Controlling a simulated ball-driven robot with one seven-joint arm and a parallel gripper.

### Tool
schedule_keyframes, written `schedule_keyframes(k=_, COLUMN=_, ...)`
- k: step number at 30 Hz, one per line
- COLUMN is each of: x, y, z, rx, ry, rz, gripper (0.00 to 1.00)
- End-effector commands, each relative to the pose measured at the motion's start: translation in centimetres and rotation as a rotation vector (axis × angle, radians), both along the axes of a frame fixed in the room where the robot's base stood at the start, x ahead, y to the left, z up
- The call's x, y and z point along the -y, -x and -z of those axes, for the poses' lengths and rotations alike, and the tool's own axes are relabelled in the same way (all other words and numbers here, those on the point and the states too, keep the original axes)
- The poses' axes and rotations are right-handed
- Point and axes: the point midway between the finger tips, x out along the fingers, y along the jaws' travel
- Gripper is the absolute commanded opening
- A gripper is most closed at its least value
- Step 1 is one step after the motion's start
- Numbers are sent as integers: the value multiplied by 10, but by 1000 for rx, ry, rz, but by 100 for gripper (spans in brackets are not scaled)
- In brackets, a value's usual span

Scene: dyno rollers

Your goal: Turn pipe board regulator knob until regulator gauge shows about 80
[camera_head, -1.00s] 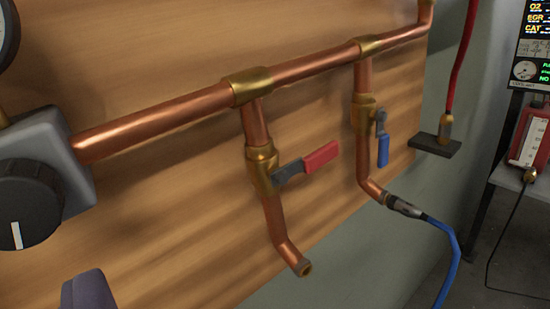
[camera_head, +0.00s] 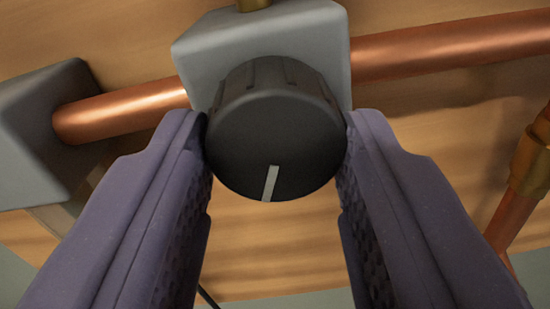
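The regulator knob (camera_head: 276,128) is black, round and ribbed along its side, with a pale pointer line aimed down and slightly left. It sits on the front of a grey regulator body (camera_head: 320,37). My gripper (camera_head: 277,140) has its two purple fingers on either side of the knob, closed up to its left and right edges, with no clear gap on either side. The regulator gauge is out of view; only a brass stem (camera_head: 254,5) shows above the body. Its reading cannot be seen.
A copper pipe (camera_head: 455,48) runs right from the regulator, and a shorter one (camera_head: 128,112) runs left to another grey block (camera_head: 35,130). A brass fitting (camera_head: 530,165) on a downward pipe is at the right. The wooden board (camera_head: 430,130) lies close behind.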

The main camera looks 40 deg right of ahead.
Motion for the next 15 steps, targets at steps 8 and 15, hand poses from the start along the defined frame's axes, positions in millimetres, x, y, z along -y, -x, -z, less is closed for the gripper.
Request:
schedule_keyframes(k=8, x=0, y=0, z=0, rx=-5, ry=4, rz=0, gripper=13)
schedule_keyframes(k=15, x=0, y=0, z=1, rx=-62, ry=54, rz=1, gripper=13)
